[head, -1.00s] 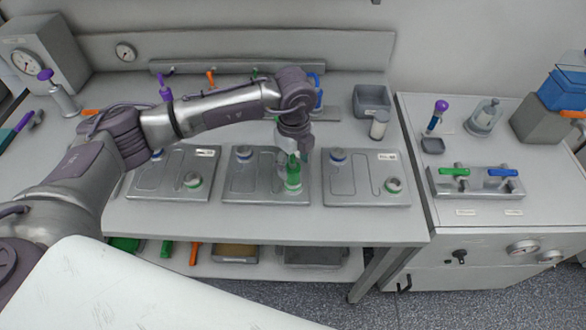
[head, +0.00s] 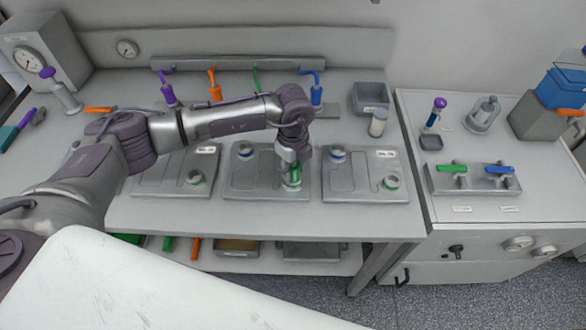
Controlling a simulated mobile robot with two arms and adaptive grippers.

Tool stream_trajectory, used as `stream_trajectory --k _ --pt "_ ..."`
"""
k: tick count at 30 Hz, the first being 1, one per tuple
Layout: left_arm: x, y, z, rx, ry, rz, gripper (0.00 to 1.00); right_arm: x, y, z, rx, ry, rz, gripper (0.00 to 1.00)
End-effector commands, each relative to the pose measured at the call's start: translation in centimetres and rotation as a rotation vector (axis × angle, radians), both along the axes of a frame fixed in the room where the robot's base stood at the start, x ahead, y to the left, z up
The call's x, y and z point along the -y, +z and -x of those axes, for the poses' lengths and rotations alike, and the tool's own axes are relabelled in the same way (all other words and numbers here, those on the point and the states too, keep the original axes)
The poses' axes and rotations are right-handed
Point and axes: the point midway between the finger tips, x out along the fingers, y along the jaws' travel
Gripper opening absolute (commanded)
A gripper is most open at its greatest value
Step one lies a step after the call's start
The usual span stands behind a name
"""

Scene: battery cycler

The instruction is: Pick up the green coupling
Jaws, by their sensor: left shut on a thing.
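The green coupling (head: 297,174) stands upright at the front right port of the middle grey plate (head: 240,188). My left gripper (head: 291,171) reaches down from above and is shut on it. The fingers cover part of the coupling, so only a strip of green shows. Whether its lower end is seated in the port or just above it I cannot tell. My right gripper is out of view.
Two similar plates with ports lie left (head: 150,186) and right (head: 365,191) of the middle one. Purple, orange, green and blue handled pieces stand along the back rack (head: 240,63).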

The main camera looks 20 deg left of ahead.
Motion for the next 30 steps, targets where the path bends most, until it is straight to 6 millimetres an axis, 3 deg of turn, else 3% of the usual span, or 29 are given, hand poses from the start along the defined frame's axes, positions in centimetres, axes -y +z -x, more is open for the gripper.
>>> stream_trajectory --k 10,17,30 --pt "0.0 0.8 -0.1 0.003 0.000 0.003 0.00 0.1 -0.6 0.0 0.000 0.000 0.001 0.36" --pt "0.3 4.2 -0.1 0.008 -0.004 0.004 0.00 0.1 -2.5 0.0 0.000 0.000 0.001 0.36" --pt "8.6 9.6 4.3 0.004 -0.006 0.002 0.00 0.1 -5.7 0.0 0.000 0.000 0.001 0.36"
